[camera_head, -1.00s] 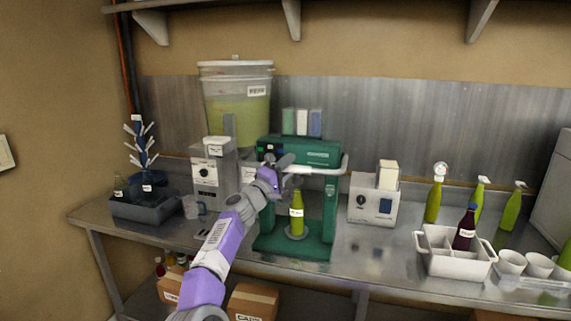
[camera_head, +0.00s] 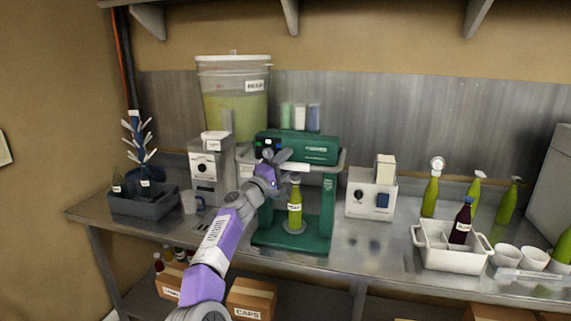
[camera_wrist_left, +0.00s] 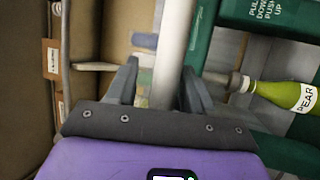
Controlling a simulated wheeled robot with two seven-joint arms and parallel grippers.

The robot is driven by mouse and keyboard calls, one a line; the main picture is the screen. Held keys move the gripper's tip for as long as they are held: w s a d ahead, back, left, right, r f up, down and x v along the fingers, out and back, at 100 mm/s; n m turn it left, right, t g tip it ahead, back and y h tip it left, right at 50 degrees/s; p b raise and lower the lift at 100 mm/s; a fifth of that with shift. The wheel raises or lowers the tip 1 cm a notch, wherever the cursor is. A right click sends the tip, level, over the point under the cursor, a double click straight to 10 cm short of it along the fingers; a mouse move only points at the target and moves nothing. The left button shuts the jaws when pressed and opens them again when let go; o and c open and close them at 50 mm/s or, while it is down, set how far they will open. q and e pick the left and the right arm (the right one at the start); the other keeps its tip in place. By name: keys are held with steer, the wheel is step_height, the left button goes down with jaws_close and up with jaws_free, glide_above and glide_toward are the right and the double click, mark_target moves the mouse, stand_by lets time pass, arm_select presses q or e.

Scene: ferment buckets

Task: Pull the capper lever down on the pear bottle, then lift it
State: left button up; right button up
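The green capper (camera_head: 320,205) stands on the steel counter. The green pear bottle (camera_head: 294,207) stands upright on its base, below the capper head. In the left wrist view the bottle (camera_wrist_left: 292,95) appears sideways at the right, with its label partly cut off. The capper's pale lever bar (camera_head: 325,168) runs across the front. In the wrist view this bar (camera_wrist_left: 176,35) passes between the spread fingers of my left gripper (camera_wrist_left: 160,88), with a small gap on one side. My left gripper (camera_head: 281,159) is above the bottle. My right gripper is out of view.
A grey-white machine (camera_head: 211,172) and a dark bin (camera_head: 145,205) stand left of the capper. A white box device (camera_head: 370,198), a white crate (camera_head: 450,257) and several green bottles stand to the right. The counter (camera_head: 375,260) is bare in front of the white device.

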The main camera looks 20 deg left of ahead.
arm_select(q)
steer(key=shift+f, duration=0.1)
steer(key=b+v, duration=0.2)
steer(key=b, duration=0.1)
steer(key=shift+s+a+f+b, duration=0.1)
steer(key=shift+s+f+b, duration=0.15)
steer(key=shift+b, duration=0.15)
steer(key=shift+r+b+v, duration=0.15)
steer(key=shift+v, duration=1.05)
steer(key=shift+r+b+v, duration=0.1)
steer(key=shift+b+v, duration=0.05)
steer(key=shift+v, duration=1.05)
steer(key=shift+c, duration=0.3)
